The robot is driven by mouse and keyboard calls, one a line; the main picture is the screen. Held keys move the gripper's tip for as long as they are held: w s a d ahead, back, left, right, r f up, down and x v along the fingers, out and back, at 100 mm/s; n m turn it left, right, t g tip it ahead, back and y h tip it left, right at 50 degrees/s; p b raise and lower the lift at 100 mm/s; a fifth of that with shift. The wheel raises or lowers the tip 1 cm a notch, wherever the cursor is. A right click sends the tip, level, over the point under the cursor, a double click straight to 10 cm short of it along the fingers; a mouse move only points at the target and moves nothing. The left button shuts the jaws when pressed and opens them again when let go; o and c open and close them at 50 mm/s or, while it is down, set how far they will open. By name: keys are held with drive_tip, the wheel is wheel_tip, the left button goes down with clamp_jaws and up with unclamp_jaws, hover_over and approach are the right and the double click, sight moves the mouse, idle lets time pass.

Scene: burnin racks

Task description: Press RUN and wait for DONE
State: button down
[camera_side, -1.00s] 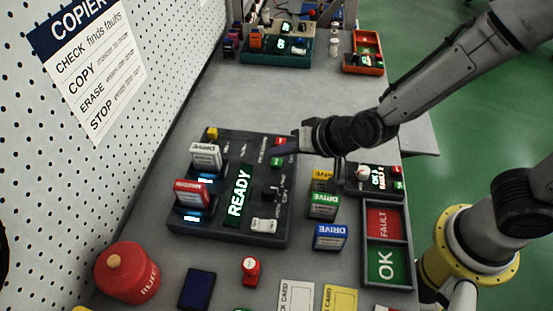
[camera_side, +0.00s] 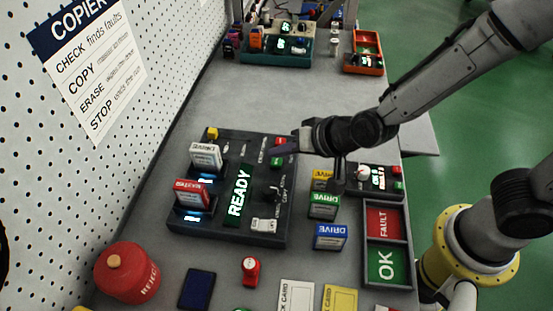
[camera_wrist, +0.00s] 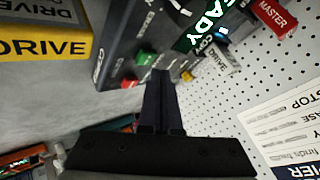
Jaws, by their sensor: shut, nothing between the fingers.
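The dark copier console (camera_side: 225,145) stands on the bench, its lit display (camera_side: 238,194) reading READY. A green button (camera_side: 277,162) and a red button (camera_side: 281,141) sit near its right far edge; their labels are too small to read. The green button (camera_wrist: 146,57) and red button (camera_wrist: 129,83) also show in the wrist view. A white drive (camera_side: 206,156) and a red drive (camera_side: 192,193), marked MASTER in the wrist view (camera_wrist: 273,17), stand in the console's slots. My gripper (camera_wrist: 160,74) is shut and empty, its tips above the console beside the buttons; contact cannot be told.
Yellow, green and blue drives (camera_side: 330,237) stand right of the console, beside a tray (camera_side: 388,205) marked FAULT and OK. A red REJECT bin (camera_side: 127,273) is at the front left. A pegboard wall (camera_side: 150,60) borders the left.

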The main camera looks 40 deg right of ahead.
sight(281, 165)
drive_tip(key=shift+f, duration=0.1)
drive_tip(key=shift+f, duration=0.3)
drive_tip(key=shift+f, duration=0.5)
idle(0.9)
drive_tip(key=shift+r, duration=0.9)
drive_tip(key=shift+r, duration=2.5)
